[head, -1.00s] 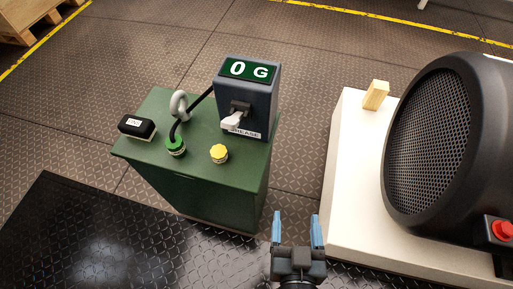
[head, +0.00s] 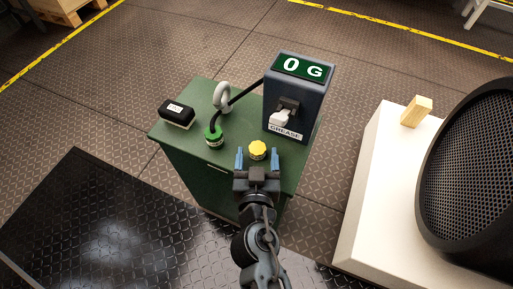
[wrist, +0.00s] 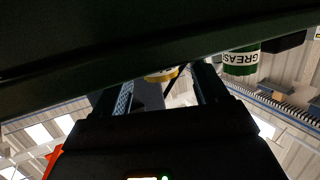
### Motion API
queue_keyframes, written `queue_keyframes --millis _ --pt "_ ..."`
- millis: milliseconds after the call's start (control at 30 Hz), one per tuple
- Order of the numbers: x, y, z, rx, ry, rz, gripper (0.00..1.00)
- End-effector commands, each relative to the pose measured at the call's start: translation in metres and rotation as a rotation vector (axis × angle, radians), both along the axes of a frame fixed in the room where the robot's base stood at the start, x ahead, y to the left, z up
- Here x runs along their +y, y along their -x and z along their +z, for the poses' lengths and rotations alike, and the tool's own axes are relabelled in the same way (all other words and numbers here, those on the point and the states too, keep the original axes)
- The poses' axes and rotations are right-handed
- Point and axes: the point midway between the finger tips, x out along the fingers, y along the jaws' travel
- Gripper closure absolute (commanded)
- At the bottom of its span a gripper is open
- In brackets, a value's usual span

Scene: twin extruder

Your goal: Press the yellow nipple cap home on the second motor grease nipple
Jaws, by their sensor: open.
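The yellow nipple cap (head: 258,150) stands on top of the green cabinet (head: 203,101), near its front edge. My gripper (head: 257,161) is open and empty at that edge, its blue fingers on either side of the cap as the head view sees it. In the wrist view, part of the yellow cap (wrist: 161,76) shows between the fingers; I cannot tell how far it is beyond the tips. The motor (head: 475,175), with its dark perforated cover, stands at the right, cut off by the picture. No grease nipple can be made out on it.
On the cabinet are a grease dispenser (head: 298,95) reading 0 G, a green-collared hose end (head: 214,137), a grey ring (head: 222,97) and a black block (head: 177,113). A wooden block (head: 416,111) sits on the motor's white plinth (head: 385,185). Floor lies between cabinet and plinth.

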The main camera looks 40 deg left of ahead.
Motion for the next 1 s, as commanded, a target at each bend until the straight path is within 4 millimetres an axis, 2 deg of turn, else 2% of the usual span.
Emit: queue_keyframes --millis 200,500,1000 --pt "0.016 -0.020 -0.005 0.001 0.001 0.000 0.27" --pt "0.018 -0.023 -0.005 0.001 -0.001 0.000 0.28" --pt "0.017 -0.023 -0.005 0.000 -0.001 -0.001 0.76"
